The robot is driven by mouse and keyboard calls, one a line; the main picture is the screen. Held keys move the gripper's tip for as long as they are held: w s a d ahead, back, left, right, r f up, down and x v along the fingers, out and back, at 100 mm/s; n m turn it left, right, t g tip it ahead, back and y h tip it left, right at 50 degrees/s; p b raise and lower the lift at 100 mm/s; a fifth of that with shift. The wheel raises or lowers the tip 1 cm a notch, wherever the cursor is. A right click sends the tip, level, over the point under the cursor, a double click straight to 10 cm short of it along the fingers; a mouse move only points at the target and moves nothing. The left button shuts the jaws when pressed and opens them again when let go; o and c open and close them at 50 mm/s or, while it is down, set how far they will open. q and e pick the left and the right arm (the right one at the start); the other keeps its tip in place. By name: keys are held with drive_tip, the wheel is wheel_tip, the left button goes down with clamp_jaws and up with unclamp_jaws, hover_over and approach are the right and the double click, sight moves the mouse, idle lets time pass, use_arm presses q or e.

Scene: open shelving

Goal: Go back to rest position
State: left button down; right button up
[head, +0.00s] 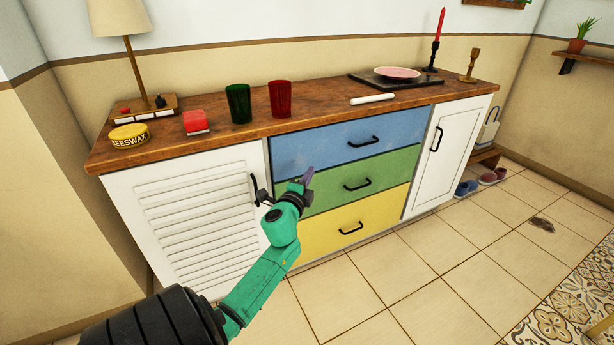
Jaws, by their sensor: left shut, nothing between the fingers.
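My left arm (256,285) comes in from the bottom left, green with a dark sleeve. My left gripper (307,176) is shut and empty. In the picture it lies over the blue drawer (340,140) and green drawer (385,172) of a sideboard; whether it touches them I cannot tell. Below them is a yellow drawer (370,212). All three drawers look closed. A white louvred door (200,215) is at the left and a plain white door (455,150) at the right, both looking closed. My right gripper is not in view.
Slippers (467,187) lie at the right.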

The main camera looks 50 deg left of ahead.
use_arm(q)
drive_tip(key=v, duration=0.2)
drive_tip(key=shift+s+d, duration=0.2)
drive_tip(key=shift+s, duration=0.05)
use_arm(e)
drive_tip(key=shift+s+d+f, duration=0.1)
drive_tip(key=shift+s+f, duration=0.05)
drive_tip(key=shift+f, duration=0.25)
